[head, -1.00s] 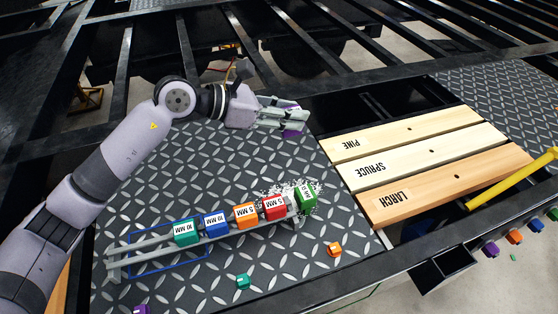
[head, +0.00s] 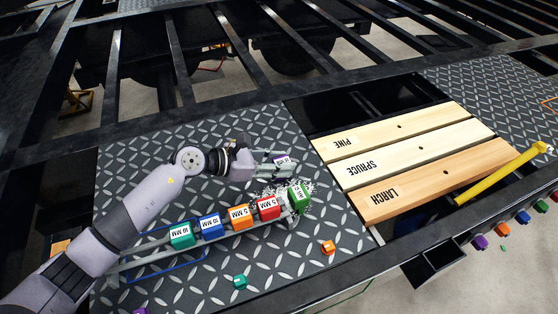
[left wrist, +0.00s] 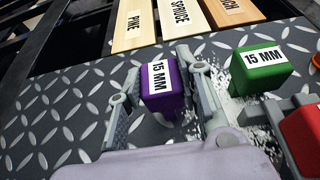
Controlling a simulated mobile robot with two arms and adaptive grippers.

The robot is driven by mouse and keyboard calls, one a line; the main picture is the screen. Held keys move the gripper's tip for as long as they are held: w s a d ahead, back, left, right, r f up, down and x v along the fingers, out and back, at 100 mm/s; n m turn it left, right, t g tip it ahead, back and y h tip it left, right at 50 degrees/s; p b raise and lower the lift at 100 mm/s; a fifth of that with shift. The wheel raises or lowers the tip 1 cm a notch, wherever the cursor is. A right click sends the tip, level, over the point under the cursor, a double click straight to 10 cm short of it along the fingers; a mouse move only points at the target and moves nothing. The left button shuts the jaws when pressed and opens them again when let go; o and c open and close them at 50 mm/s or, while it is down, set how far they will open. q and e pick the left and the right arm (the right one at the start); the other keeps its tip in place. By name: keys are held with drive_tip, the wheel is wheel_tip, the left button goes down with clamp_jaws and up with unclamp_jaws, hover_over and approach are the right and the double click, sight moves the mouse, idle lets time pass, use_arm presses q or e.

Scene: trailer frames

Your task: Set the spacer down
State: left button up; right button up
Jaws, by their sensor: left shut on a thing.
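My left gripper (head: 284,166) is shut on a purple spacer (head: 281,159). In the left wrist view the purple spacer (left wrist: 163,102) sits between both fingers, its "15 MM" label facing up. It is just beyond the far side of the grey rail (head: 150,247), near its right end. I cannot tell whether it touches the tread plate. A green 15 MM spacer (head: 299,198) stands at the rail's right end, to the right of the gripper in the left wrist view (left wrist: 262,72). My right gripper is not in view.
Red (head: 268,208), orange (head: 240,217), blue (head: 210,226) and teal (head: 181,235) spacers line the rail. White shavings (head: 266,189) lie around its right end. Small orange (head: 328,247) and teal (head: 239,283) pieces lie in front. Three boards (head: 405,155) are at right; the tread plate (head: 140,165) behind is clear.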

use_arm(q)
drive_tip(key=shift+f, duration=0.2)
drive_tip(key=o, duration=1.2)
drive_tip(key=shift+r, duration=0.1)
drive_tip(key=shift+c, duration=0.2)
drive_tip(key=shift+r, duration=0.15)
drive_tip(key=shift+s+a, duration=0.1)
drive_tip(key=shift+a, duration=0.25)
drive_tip(key=b+v, duration=0.2)
drive_tip(key=v, duration=0.9)
drive_tip(key=shift+r+b, duration=0.15)
drive_tip(key=shift+b, duration=0.25)
